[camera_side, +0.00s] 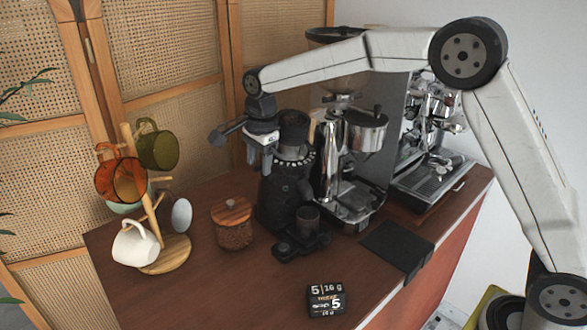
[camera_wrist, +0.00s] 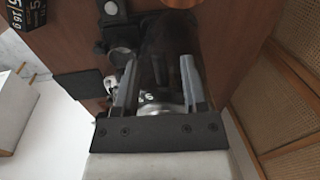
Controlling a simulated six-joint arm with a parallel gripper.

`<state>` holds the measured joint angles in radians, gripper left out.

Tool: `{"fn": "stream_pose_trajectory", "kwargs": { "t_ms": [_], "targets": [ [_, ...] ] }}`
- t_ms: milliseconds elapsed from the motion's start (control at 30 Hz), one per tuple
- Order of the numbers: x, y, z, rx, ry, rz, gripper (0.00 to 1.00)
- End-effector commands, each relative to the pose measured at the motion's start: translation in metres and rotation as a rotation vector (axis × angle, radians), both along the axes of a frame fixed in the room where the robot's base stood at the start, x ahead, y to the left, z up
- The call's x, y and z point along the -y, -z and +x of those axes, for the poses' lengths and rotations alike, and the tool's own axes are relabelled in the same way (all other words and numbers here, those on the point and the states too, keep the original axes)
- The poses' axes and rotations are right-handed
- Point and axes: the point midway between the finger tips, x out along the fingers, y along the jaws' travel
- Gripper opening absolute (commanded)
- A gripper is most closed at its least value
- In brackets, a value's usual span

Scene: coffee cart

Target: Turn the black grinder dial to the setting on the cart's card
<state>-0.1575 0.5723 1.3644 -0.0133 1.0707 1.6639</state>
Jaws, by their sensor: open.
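The black grinder (camera_side: 284,190) stands mid-cart, with a dark cup at its front. Its black dial (camera_side: 297,155) is a collar with white marks near the top; the mark it points to is too small to read. The card (camera_side: 326,299) is a small black block at the front of the cart, with a large 5 and "16 g" legible. It also shows at the top left of the wrist view (camera_wrist: 20,14). My gripper (camera_side: 259,165) is open, pointing down at the dial's left side. In the wrist view its fingers (camera_wrist: 158,62) stand apart, with the dark grinder between or beyond them; contact is unclear.
A wood-lidded jar (camera_side: 233,225) stands left of the grinder, near a wooden mug tree (camera_side: 155,215) with several mugs. A chrome grinder (camera_side: 345,165) and espresso machine (camera_side: 430,165) stand close on the right. A black mat (camera_side: 395,245) lies at the front edge. Bare wood surrounds the card.

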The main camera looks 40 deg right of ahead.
Motion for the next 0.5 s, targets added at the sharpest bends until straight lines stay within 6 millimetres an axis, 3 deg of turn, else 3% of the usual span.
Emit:
{"fn": "stream_pose_trajectory", "kwargs": {
  "t_ms": [200, 400, 500],
  "targets": [
    [0.0000, 0.0004, 0.0001, 0.000, 0.000, 0.000, 0.55],
    [-0.0001, 0.0002, 0.0000, 0.000, 0.000, 0.000, 0.00],
    [-0.0001, 0.0001, 0.0000, 0.000, 0.000, 0.000, 0.00]
  ]
}}
